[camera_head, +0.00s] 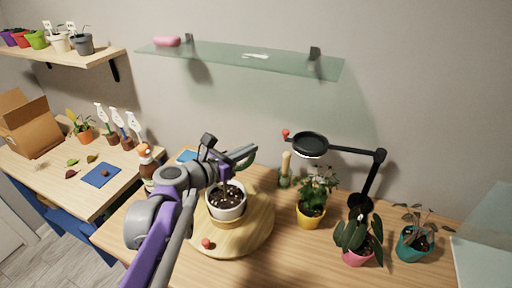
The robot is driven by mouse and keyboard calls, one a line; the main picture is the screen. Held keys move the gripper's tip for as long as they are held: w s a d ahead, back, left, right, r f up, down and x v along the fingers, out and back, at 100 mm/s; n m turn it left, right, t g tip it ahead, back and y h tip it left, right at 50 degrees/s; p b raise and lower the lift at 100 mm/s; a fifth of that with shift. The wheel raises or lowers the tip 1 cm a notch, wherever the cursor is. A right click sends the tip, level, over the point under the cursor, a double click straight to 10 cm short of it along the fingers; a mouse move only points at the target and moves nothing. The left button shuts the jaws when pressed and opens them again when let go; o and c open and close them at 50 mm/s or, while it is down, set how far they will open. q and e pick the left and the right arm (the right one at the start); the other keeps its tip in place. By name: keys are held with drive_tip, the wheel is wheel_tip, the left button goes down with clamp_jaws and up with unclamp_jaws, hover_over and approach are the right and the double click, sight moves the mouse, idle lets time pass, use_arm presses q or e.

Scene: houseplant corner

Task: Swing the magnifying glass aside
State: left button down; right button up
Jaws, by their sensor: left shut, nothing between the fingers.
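The magnifying glass (311,146) has a round black-rimmed lens on a black jointed arm (352,150), with its post and base (362,202) on the table at the right. A small red knob (285,133) sits at the left of the lens rim. The lens hangs over a yellow pot (311,216) with a white-flowered plant. My left gripper (246,153) is shut and empty, left of the lens and apart from it. It is above a white pot of soil (226,205) on a round wooden board. My right gripper is not in view.
A pink pot (357,256) and a teal pot (412,247) with plants stand near the lamp base. A glass shelf (240,62) hangs above. A second table (60,185) at the left holds a cardboard box (30,125) and a blue card.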

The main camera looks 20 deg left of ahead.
sight(283, 132)
use_arm(q)
drive_tip(key=x, duration=1.2)
drive_tip(key=shift+w+d+f+p, duration=0.1)
drive_tip(key=shift+w+p, duration=0.2)
drive_tip(key=shift+p, duration=0.05)
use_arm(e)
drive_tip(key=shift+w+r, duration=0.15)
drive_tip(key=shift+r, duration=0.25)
use_arm(q)
drive_tip(key=shift+w, duration=0.1)
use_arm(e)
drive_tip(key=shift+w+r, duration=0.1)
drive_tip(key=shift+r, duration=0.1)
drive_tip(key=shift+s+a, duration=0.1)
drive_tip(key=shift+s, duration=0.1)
use_arm(q)
drive_tip(key=w, duration=0.1)
drive_tip(key=w+m+h, duration=0.1)
drive_tip(key=w+g+h, duration=0.1)
drive_tip(key=shift+w+a+m, duration=0.35)
drive_tip(key=shift+a+m, duration=0.05)
